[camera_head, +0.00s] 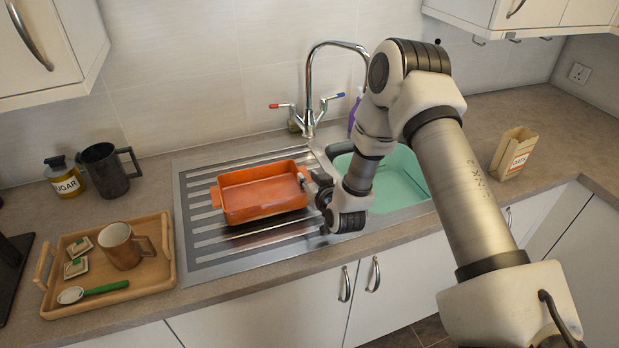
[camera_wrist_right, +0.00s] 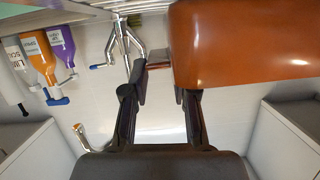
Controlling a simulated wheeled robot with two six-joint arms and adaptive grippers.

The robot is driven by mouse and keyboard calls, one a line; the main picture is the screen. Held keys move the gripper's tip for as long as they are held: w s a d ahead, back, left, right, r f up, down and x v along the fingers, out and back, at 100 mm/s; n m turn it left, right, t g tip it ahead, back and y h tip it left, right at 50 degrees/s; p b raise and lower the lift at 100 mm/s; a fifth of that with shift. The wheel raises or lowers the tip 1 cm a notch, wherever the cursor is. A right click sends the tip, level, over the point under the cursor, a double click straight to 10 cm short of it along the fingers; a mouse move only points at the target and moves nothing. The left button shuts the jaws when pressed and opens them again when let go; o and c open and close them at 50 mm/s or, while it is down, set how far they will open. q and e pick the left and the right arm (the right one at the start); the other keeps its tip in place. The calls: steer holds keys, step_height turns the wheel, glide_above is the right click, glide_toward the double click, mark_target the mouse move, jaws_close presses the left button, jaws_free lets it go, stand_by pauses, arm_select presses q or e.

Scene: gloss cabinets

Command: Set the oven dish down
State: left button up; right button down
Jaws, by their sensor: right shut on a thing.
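The orange oven dish (camera_head: 262,207) is level over the ribbed steel drainer (camera_head: 200,243) left of the sink. A dark shadow or reflection shows along its front on the metal; I cannot tell whether it touches the drainer or hangs just above. My right gripper (camera_head: 312,188) is at the dish's right end, shut on its handle. In the right wrist view the dish (camera_wrist_right: 245,45) fills the upper right, and its handle lies between the fingertips of my gripper (camera_wrist_right: 164,78). My left gripper is not in view.
A wooden tray (camera_head: 166,259) with a mug (camera_head: 118,246), packets and a spoon stands left of the drainer. The tap (camera_head: 311,100) rises behind the teal sink basin (camera_head: 399,182). A paper bag (camera_head: 513,152) stands far right.

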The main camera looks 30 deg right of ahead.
steer(key=shift+w+f, duration=0.1)
steer(key=shift+f, duration=0.4)
steer(key=shift+f+b, duration=0.35)
steer(key=shift+b, duration=0.05)
steer(key=shift+s, duration=0.2)
